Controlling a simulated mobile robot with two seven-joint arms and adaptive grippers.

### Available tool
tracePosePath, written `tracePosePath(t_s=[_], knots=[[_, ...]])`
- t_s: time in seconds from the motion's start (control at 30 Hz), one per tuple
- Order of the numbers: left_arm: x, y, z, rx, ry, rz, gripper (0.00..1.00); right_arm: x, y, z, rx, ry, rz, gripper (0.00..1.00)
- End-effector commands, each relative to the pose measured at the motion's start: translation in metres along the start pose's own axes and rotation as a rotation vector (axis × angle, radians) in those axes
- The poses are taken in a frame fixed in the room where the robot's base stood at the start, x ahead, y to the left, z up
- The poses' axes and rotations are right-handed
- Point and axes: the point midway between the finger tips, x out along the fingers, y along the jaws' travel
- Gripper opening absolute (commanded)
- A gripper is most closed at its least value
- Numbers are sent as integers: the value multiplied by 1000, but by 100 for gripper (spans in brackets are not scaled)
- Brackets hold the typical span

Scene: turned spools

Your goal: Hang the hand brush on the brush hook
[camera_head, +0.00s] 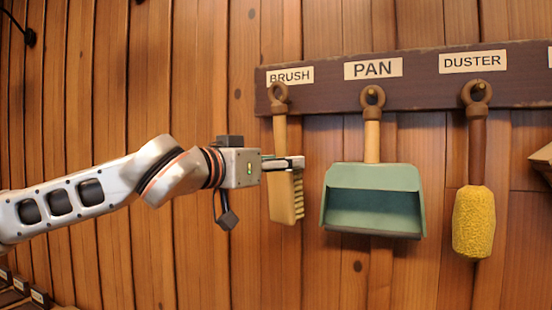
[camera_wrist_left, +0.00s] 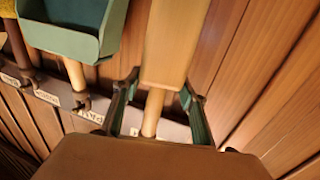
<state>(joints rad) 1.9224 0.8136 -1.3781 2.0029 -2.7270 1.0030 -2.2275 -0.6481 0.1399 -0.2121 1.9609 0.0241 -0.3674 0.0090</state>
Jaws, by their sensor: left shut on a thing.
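The hand brush (camera_head: 285,200) hangs upright with its bristles facing right, below the BRUSH label on the dark rack. Its ring (camera_head: 278,92) is at the brush hook's place and overlaps the label; I cannot tell whether the ring is around the hook, as the hook is mostly hidden. My left gripper (camera_head: 296,163) comes in from the left and is shut on the brush where the handle meets the head. The left wrist view shows the brush head (camera_wrist_left: 176,42) and handle (camera_wrist_left: 152,113) between the fingers (camera_wrist_left: 158,84). My right gripper is not in view.
A green dustpan (camera_head: 372,182) hangs on the PAN hook close to the right. A yellow duster (camera_head: 473,222) hangs farther right. The rack (camera_head: 425,95) is fixed to a plank wall (camera_head: 90,100).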

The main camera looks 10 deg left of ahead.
Motion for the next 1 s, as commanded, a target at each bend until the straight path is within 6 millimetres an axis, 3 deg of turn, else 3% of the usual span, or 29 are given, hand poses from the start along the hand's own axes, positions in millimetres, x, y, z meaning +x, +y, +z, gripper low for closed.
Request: tracePosePath(t_s=[0.3, 1.0], knots=[[14, -5, 8, -2, 1, -3, 7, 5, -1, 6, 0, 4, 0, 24], [15, -4, 8, 0, 2, -1, 7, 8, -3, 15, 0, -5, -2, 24]])
